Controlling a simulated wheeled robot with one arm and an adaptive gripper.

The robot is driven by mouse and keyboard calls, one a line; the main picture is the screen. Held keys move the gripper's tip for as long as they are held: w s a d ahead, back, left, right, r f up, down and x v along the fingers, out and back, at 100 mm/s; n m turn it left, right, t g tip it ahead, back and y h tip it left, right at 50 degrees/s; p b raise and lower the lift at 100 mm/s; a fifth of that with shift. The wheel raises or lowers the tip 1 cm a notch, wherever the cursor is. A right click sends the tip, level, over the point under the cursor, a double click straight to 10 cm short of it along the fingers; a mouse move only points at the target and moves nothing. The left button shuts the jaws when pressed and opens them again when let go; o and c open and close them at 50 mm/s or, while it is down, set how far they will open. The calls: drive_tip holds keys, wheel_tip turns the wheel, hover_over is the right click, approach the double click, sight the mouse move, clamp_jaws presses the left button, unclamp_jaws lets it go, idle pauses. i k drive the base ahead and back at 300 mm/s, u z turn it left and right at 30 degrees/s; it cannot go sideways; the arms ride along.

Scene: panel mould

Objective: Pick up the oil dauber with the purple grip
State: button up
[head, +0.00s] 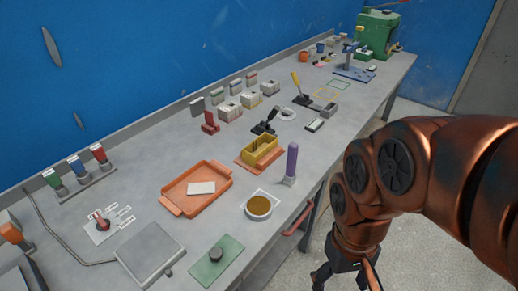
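The oil dauber with the purple grip (291,160) stands upright on the grey workbench (330,150), near its front edge. Its lower end is a short pale grey block. It stands apart from the round pot of brown contents (259,206), which is to its lower left on a white square. My gripper (342,280) hangs at the bottom of the head view, beyond the bench's front edge, well below and right of the dauber and not touching it. Its fingertips are cut off by the picture's lower edge, so its opening is unclear. I see nothing held in it.
An orange tray (174,207) with a white slab and a yellow mould (261,148) on an orange base are left of the dauber. A green mat (216,262) lies below the pot. A red handle (297,219) sticks out from the bench front. Small bench patches around the dauber are clear.

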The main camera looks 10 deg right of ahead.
sight(289, 177)
drive_tip(key=z, duration=0.5)
drive_tip(key=k, duration=1.15)
drive_tip(key=u, duration=0.65)
drive_tip(key=i, duration=0.95)
drive_tip(key=u, duration=0.75)
